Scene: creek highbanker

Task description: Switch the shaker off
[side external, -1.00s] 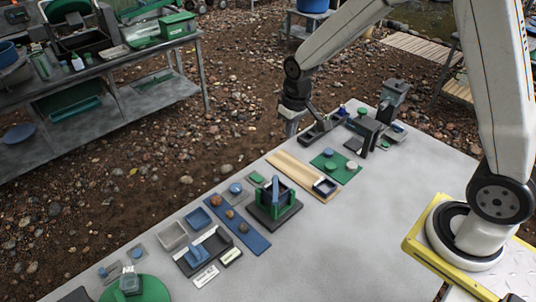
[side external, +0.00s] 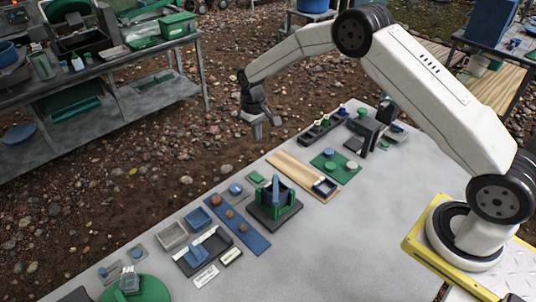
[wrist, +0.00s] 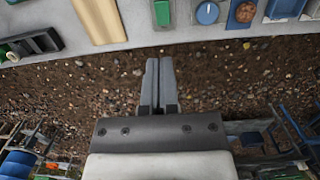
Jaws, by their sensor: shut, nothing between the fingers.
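My gripper (side external: 258,131) is shut and empty, pointing down over the gravel just beyond the table's far long edge. In the wrist view its fingers (wrist: 159,64) lie together, apart from everything. A green-framed device (side external: 266,207) with a blue upright part stands on a dark base on the table; it may be the shaker, but I cannot be sure. By the table edge beside it is a small green piece (side external: 256,177), also in the wrist view (wrist: 162,12). A blue round knob (side external: 236,188) on a grey plate sits to its left, also in the wrist view (wrist: 207,13). No switch position is readable.
A wooden board (side external: 297,174), a green mat (side external: 336,168) with round pieces and a dark rack (side external: 320,132) lie to the right. A blue strip (side external: 240,232) and small trays (side external: 172,236) lie left. The table's near side (side external: 340,245) is clear.

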